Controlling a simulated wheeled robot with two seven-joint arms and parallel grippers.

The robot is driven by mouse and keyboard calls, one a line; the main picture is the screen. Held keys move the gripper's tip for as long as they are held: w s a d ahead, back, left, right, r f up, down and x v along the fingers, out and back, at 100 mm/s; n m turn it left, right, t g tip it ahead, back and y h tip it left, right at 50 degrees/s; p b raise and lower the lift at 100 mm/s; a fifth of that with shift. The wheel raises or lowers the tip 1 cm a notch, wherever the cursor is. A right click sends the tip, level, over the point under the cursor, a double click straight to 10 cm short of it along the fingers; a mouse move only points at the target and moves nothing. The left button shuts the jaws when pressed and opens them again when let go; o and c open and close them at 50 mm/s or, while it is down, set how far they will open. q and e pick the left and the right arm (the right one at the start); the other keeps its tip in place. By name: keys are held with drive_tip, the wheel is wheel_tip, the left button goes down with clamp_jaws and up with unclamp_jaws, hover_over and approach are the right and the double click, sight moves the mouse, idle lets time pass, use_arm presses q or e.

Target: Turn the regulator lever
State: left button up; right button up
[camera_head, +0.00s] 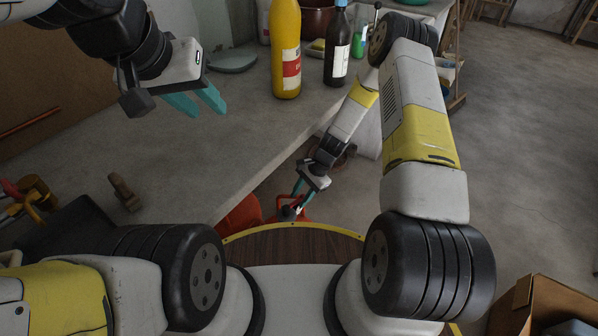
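An orange-red gas bottle (243,215) stands low beside the counter, partly hidden behind my base. A small dark grey regulator (287,212) shows at its top, with a red part close by. My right gripper (299,201) reaches down to it. Its teal fingers look apart, on either side of the regulator's top. The lever itself is too small to make out, and I cannot tell whether the fingers touch it. My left gripper (197,105) is open and empty above the counter, well away from the regulator.
The grey counter (200,155) carries a yellow bottle (286,55), a dark bottle (337,50) and a grey plate (232,62). A wooden piece (124,192) lies at its near left. A cardboard box (545,305) is at lower right. The floor at right is largely clear.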

clamp_jaws()
idle(1.2)
